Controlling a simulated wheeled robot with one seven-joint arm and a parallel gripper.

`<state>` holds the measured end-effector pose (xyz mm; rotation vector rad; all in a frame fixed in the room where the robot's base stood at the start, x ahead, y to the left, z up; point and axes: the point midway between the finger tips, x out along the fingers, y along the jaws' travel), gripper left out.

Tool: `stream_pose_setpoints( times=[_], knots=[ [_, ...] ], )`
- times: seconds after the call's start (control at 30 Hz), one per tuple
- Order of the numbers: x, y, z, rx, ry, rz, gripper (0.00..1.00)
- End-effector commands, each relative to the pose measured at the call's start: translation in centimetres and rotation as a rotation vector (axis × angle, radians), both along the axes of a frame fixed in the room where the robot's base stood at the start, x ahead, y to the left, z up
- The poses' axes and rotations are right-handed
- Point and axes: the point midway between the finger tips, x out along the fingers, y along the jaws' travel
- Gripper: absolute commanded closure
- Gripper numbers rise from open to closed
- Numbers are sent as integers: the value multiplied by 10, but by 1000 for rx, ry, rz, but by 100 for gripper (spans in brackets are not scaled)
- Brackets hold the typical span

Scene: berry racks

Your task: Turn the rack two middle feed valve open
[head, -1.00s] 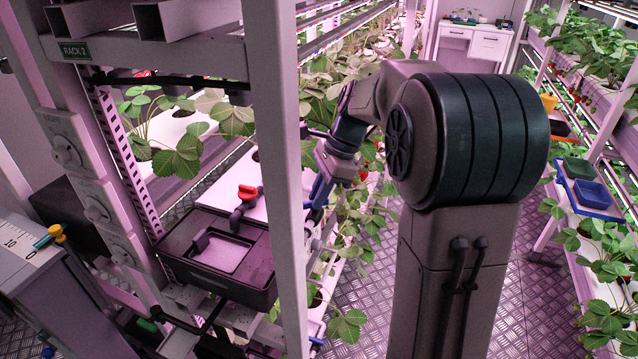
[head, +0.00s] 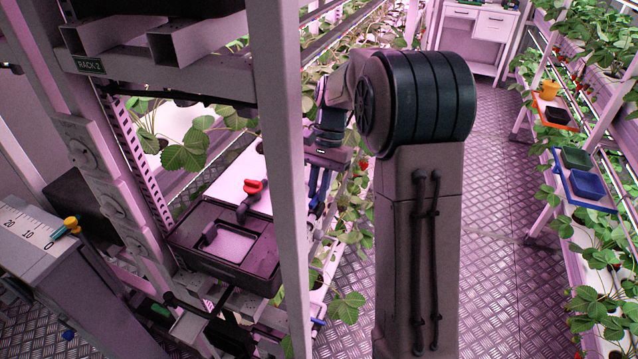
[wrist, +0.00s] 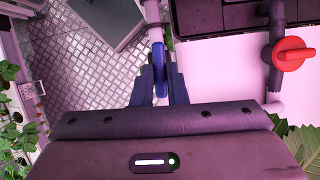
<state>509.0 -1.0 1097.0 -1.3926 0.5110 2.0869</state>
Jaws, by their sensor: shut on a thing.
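My gripper (wrist: 158,88) has its two dark blue fingers shut on a blue handle (wrist: 158,66) below a pale pipe (wrist: 152,12) in the wrist view. In the head view my gripper (head: 318,188) is partly behind the rack's front post, and the blue handle cannot be told apart from the fingers there. A red valve handle (wrist: 290,53) on a dark pipe stands to the right in the wrist view, apart from my gripper. The red handle also shows in the head view (head: 254,186), behind a black box. The rack two sign (head: 88,65) is at upper left.
The black box (head: 190,262) sits low in the rack, left of the white post (head: 280,120). Strawberry plants (head: 185,155) grow along the rack. A shelf with a blue bin (head: 587,185) stands at right. The metal floor (head: 490,200) between is clear.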

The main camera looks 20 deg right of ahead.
Motion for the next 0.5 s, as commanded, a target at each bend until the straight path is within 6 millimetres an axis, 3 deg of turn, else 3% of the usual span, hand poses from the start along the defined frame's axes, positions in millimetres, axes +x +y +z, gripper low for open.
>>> stream_pose_setpoints(
  times=[0.5],
  knots=[
    [1,1,1,-1,-5,92,100]
  ],
)
